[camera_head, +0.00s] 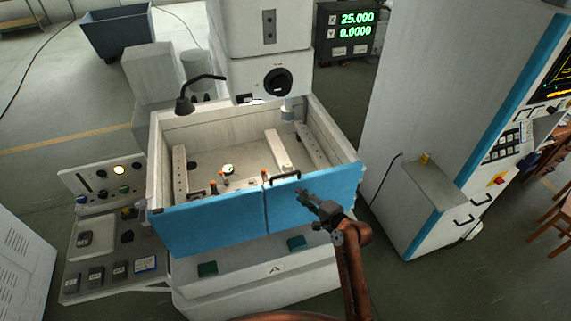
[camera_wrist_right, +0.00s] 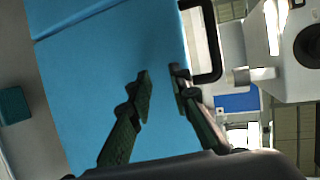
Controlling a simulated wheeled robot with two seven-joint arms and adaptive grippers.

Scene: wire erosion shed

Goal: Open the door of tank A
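Tank A's door appears to be the blue front of the open-topped tank, with a left panel (camera_head: 208,229) and a right panel (camera_head: 325,198). A black bar handle (camera_head: 285,177) sits at the top edge, near the seam between the panels. In the wrist view the handle (camera_wrist_right: 216,45) lies beyond the fingertips, to the right. My right gripper (camera_head: 303,193) is in front of the right panel, just right of and below the handle. Its fingers (camera_wrist_right: 161,76) are apart with nothing between them. The handle is outside them. My left gripper is not in view.
The tank rim (camera_head: 154,165) surrounds clamps and fixtures. The machine head (camera_head: 265,75) hangs over the back. A control panel (camera_head: 100,180) stands at left. A tall white and blue cabinet (camera_head: 440,110) stands at right. Open floor lies between the tank and cabinet.

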